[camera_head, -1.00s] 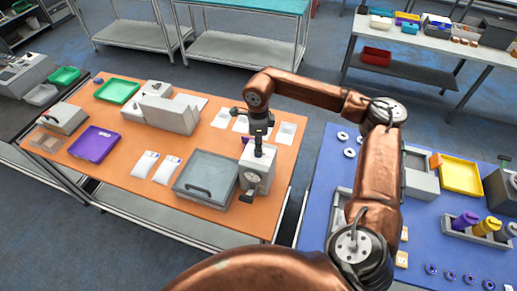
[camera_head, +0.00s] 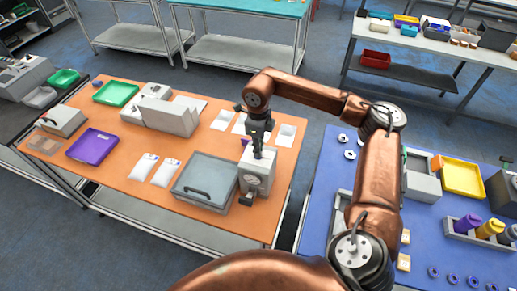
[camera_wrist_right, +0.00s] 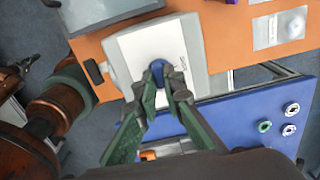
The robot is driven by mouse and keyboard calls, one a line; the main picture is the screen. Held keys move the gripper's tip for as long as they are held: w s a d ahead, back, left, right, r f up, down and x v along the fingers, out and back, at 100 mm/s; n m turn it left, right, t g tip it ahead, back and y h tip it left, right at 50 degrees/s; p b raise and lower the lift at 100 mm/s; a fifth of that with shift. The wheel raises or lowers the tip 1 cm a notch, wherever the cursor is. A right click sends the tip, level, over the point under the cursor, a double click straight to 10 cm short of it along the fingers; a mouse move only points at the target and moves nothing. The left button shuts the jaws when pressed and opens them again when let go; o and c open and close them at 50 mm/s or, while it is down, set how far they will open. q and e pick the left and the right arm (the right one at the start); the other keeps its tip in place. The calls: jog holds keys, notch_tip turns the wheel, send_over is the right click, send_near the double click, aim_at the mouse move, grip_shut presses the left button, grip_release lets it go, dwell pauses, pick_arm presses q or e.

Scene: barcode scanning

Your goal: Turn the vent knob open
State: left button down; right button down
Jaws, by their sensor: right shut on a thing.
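The vent knob is a blue knob (camera_wrist_right: 158,68) on the white top face of a light grey box; it shows in the right wrist view. That box (camera_head: 263,163) stands at the front right corner of the orange table, with a round dial on its front and a small dark part low at its left. My right gripper (camera_head: 258,153) reaches down onto the box top. In the right wrist view its green-sided fingers (camera_wrist_right: 165,82) are closed around the knob, hiding part of it. My left gripper is in neither view.
A grey lidded case (camera_head: 205,182) stands close at the box's left. White pouches (camera_head: 145,167) and a purple tray (camera_head: 92,146) lie farther left. Pale square sheets (camera_head: 285,134) lie behind the box. A blue table (camera_head: 320,185) stands at the right, across a gap.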

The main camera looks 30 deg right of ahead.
jog(key=shift+w+r, duration=0.2)
jog(key=shift+r, duration=0.1)
jog(key=c, duration=2.3)
grip_release()
jog(key=shift+o, duration=1.3)
jog(key=shift+s+f, duration=0.1)
jog(key=shift+f, duration=0.1)
notch_tip(320, 180, up, 12)
jog(key=shift+r, duration=0.1)
